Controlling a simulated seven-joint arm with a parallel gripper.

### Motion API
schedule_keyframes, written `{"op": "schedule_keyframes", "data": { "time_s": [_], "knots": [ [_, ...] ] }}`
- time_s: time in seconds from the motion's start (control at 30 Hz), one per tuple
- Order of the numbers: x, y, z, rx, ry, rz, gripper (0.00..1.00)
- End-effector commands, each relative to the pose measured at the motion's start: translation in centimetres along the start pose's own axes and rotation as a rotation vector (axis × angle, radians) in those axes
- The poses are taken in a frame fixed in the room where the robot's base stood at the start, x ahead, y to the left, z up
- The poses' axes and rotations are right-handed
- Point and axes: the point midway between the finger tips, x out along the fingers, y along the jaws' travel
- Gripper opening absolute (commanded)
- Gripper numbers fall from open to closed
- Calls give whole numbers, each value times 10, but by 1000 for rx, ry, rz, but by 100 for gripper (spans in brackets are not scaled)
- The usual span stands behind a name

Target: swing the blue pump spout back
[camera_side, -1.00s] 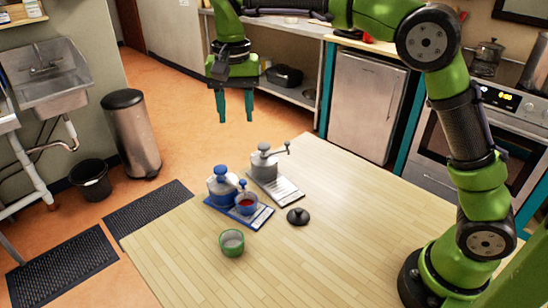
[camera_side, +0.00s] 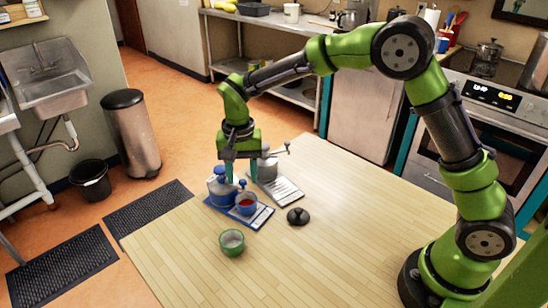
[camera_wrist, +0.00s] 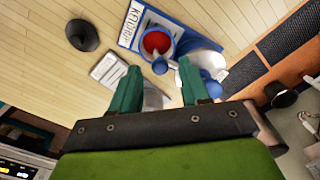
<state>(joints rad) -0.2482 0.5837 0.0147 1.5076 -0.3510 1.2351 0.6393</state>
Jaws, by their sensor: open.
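The blue pump (camera_side: 219,190) stands on a blue labelled base (camera_side: 262,216); it also shows in the wrist view (camera_wrist: 211,60). Its spout ends over a blue cup of red contents (camera_side: 246,207), also seen in the wrist view (camera_wrist: 157,43). A small blue knob (camera_side: 242,184) rises above the cup; in the wrist view the knob (camera_wrist: 160,66) lies between my fingertips. My gripper (camera_side: 241,178) points down and is open, one finger on each side of the knob in both views. I cannot tell whether it touches. My gripper (camera_wrist: 158,68) partly hides the pump.
A grey pump (camera_side: 267,170) stands close behind on a pale base (camera_side: 287,191), its spout arm (camera_side: 283,150) pointing right. The wooden table (camera_side: 350,230) is clear to the right.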

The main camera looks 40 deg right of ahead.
Motion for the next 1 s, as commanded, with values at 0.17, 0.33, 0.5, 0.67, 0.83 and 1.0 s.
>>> {"op": "schedule_keyframes", "data": {
  "time_s": [0.17,0.33,0.5,0.67,0.83,1.0],
  "knots": [
    [8,0,0,-1,-1,0,46],
    [8,0,0,-1,0,0,46],
    [7,0,0,-1,0,0,27],
    [7,0,0,-1,0,0,3],
    [7,0,0,-1,0,0,0],
    [7,0,0,-2,0,0,0]
  ]
}}
